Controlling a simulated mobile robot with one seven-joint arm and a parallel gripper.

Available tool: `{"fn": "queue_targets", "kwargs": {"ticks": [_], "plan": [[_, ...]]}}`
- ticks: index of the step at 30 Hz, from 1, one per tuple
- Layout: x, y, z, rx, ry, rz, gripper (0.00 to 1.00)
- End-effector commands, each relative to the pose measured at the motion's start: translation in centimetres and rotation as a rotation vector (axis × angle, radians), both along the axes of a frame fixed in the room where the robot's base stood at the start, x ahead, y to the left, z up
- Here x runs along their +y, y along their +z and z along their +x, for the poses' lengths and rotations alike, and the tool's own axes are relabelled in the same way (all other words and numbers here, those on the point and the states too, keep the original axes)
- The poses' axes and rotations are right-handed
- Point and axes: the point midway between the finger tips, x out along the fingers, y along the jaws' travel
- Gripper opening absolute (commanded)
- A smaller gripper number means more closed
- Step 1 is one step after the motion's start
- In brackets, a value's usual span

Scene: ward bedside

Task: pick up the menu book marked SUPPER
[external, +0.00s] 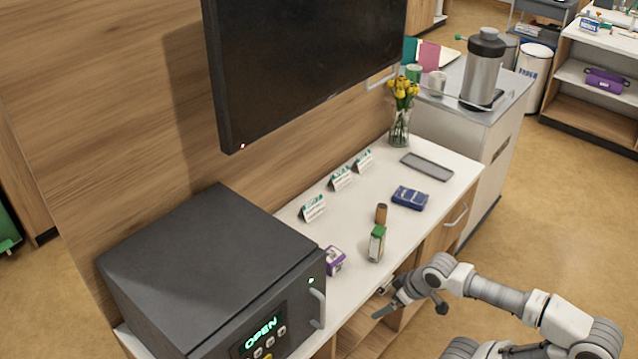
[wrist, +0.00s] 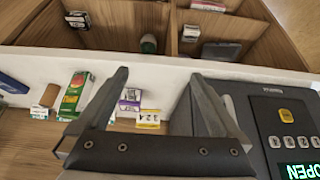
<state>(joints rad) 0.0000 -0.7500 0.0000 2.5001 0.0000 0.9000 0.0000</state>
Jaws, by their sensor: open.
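No lettering SUPPER can be read on anything in either view, so I cannot tell which thing is the menu book. Upright book-like covers, one teal (external: 409,50) and one magenta (external: 429,55), stand on the bedside cabinet at the back in the external view; any marking is too small to read. My gripper (external: 388,301) is at the front edge of the white counter, near the open compartments below it. In the wrist view my gripper (wrist: 153,84) is open, with its fingers wide apart and nothing between them that it holds.
On the white counter (external: 345,243) are a green carton (external: 377,243), a brown cylinder (external: 381,213), a blue pack (external: 410,197), a purple box (external: 334,260), tent cards and a vase. A dark safe (external: 215,270) stands left. Wooden compartments (wrist: 115,22) below hold small items.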

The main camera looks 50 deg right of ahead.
Motion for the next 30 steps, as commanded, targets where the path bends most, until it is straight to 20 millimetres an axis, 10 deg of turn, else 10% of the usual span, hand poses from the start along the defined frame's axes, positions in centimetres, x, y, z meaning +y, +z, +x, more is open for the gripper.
{"fn": "queue_targets", "kwargs": {"ticks": [10,24,30], "plan": [[-0.7,-0.7,-0.6,0.098,-0.001,0.011,1.00],[-4.7,-0.2,-6.7,0.903,0.057,0.367,1.00],[-8.1,2.2,-2.0,0.954,-0.277,0.577,1.00]]}}
